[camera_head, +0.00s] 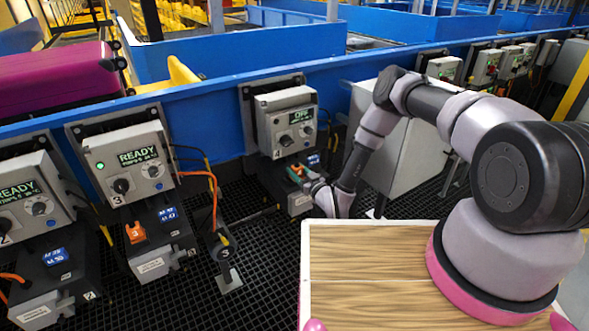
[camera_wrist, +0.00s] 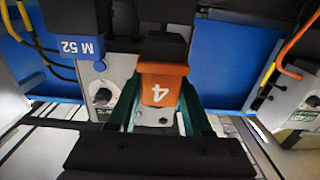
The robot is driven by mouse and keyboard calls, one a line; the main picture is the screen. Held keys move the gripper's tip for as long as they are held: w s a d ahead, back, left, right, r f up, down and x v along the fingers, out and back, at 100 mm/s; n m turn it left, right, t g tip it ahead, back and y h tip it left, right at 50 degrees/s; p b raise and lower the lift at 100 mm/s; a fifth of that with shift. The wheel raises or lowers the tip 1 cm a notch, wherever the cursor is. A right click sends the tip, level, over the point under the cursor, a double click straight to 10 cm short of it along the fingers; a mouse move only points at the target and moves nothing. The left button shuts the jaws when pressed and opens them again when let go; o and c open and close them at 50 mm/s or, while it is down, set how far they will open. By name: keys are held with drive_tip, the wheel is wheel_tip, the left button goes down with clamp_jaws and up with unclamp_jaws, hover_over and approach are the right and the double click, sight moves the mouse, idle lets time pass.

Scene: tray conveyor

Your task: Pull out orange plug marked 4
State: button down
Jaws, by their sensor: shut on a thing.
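The orange plug marked 4 (camera_wrist: 161,88) is in the middle of the wrist view, its white number upside down. My gripper (camera_wrist: 158,104) has its green fingers on both sides of the plug and is shut on it. The plug's far end meets a black part (camera_wrist: 163,47); how deep it sits there cannot be told. In the head view my gripper (camera_head: 301,176) is at the socket box below station 4 (camera_head: 287,121), whose display reads OFF. Only a bit of orange shows there, mostly hidden by the fingers.
Station 3 (camera_head: 128,158) reads READY, with an orange plug (camera_head: 135,232) in its box below. Another READY station (camera_head: 24,205) is at far left. Orange cables (camera_head: 213,190) hang between stations 3 and 4. A grey cabinet (camera_head: 408,150) stands right of station 4, behind my arm.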

sight(300, 172)
drive_tip(key=shift+v, duration=2.95)
drive_tip(key=shift+r, duration=0.1)
